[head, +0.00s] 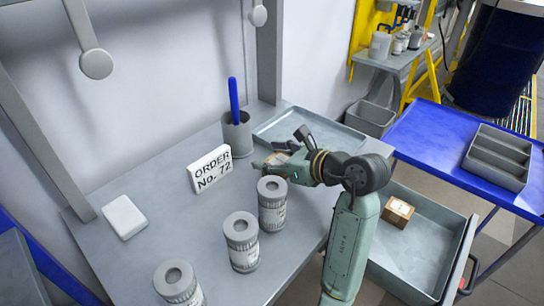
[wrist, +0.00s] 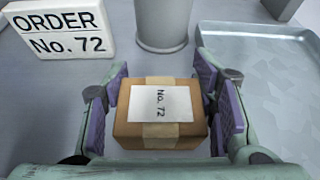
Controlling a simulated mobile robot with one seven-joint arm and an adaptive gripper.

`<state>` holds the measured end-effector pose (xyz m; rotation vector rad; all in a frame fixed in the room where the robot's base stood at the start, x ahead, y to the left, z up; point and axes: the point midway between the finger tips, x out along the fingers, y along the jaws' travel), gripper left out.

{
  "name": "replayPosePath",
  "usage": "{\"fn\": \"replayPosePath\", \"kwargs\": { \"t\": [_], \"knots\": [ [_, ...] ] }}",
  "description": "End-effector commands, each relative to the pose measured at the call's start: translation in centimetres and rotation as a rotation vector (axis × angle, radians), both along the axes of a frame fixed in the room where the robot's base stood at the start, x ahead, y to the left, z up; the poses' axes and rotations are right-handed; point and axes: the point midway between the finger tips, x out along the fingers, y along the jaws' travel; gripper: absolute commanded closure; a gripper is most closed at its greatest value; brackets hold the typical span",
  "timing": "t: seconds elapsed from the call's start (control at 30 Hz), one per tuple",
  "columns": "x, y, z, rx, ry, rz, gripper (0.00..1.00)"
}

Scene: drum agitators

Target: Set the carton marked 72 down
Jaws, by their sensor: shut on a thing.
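The carton marked 72 (wrist: 160,128) is a small brown box with a tape strip and a white label reading "No. 72". My gripper (wrist: 161,90) is shut on it, with a purple-padded finger at each side. In the head view my gripper (head: 274,166) is over the grey worktable (head: 135,262), near the order sign and the tray, and mostly hides the carton. I cannot tell whether the carton touches the table. The white sign "ORDER No. 72" (head: 211,169) stands to the left; it also shows in the wrist view (wrist: 62,30).
Several grey canisters (head: 241,242) stand in front. A cup with a blue stick (head: 238,134) and a shallow tray (head: 308,132) are behind. A second carton (head: 397,212) lies in the open drawer (head: 400,255). A white block (head: 124,217) lies left.

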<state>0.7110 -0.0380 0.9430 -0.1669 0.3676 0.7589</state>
Motion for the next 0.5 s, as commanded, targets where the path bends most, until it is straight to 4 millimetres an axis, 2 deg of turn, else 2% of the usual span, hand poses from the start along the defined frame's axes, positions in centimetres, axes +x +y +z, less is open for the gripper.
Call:
{"fn": "replayPosePath", "kwargs": {
  "t": [0.03,0.07,0.1,0.2,0.5],
  "knots": [
    [0.0,0.0,-0.34,0.0,0.0,0.0,0.75],
    [0.0,0.0,-0.21,0.0,0.0,0.0,0.46],
    [0.0,0.0,-0.15,0.0,0.0,0.0,0.44],
    [0.01,-0.01,-0.15,0.0,0.0,0.0,0.39],
    [0.01,0.01,0.05,0.0,0.0,0.0,0.39]
  ]
}}
